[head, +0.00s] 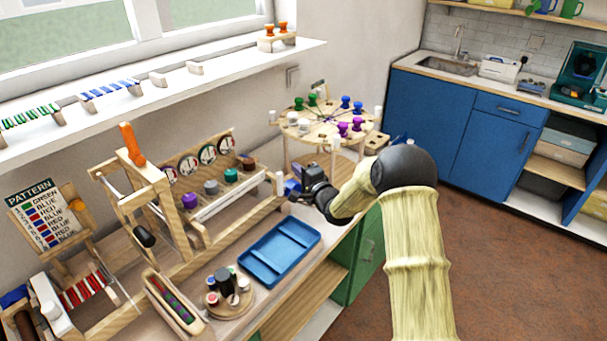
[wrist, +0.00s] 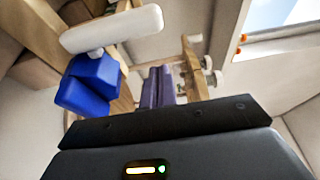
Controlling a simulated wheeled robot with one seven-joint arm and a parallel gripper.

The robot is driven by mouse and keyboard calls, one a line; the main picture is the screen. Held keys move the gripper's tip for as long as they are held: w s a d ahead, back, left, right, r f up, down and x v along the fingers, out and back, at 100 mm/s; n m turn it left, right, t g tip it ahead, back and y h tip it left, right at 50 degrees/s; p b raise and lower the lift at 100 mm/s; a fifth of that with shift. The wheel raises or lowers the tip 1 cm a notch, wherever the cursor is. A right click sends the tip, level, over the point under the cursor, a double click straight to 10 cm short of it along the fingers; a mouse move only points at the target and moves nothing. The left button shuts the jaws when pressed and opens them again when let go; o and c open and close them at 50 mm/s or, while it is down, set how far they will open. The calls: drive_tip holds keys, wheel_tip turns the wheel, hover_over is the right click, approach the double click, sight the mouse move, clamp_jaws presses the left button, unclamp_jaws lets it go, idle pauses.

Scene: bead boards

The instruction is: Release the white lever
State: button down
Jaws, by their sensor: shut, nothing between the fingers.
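A white lever (head: 281,183) stands upright at the right end of the wooden bead stand, beside a small blue block (head: 294,187). In the wrist view its rounded white handle (wrist: 112,28) shows at upper left, with the blue block (wrist: 90,82) close to it. My gripper (head: 294,197) is just right of the lever in the head view. In the wrist view my gripper's fingers (wrist: 158,73) are together with nothing between them. The white handle is clear of the fingers, off to their left. The fingertips are small and dark in the head view.
A round wooden carousel (head: 325,128) with coloured knobs stands behind my gripper. A blue tray (head: 280,252) lies in front on the bench. A wooden frame with an orange handle (head: 131,143) and a pattern board (head: 43,216) are at left.

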sight(280, 184)
drive_tip(key=shift+s+a+p, duration=0.2)
drive_tip(key=shift+s+a, duration=0.4)
drive_tip(key=shift+s, duration=0.25)
drive_tip(key=shift+s+a+p, duration=0.15)
drive_tip(key=shift+s+a, duration=0.45)
drive_tip(key=shift+s, duration=0.2)
drive_tip(key=shift+d, duration=0.1)
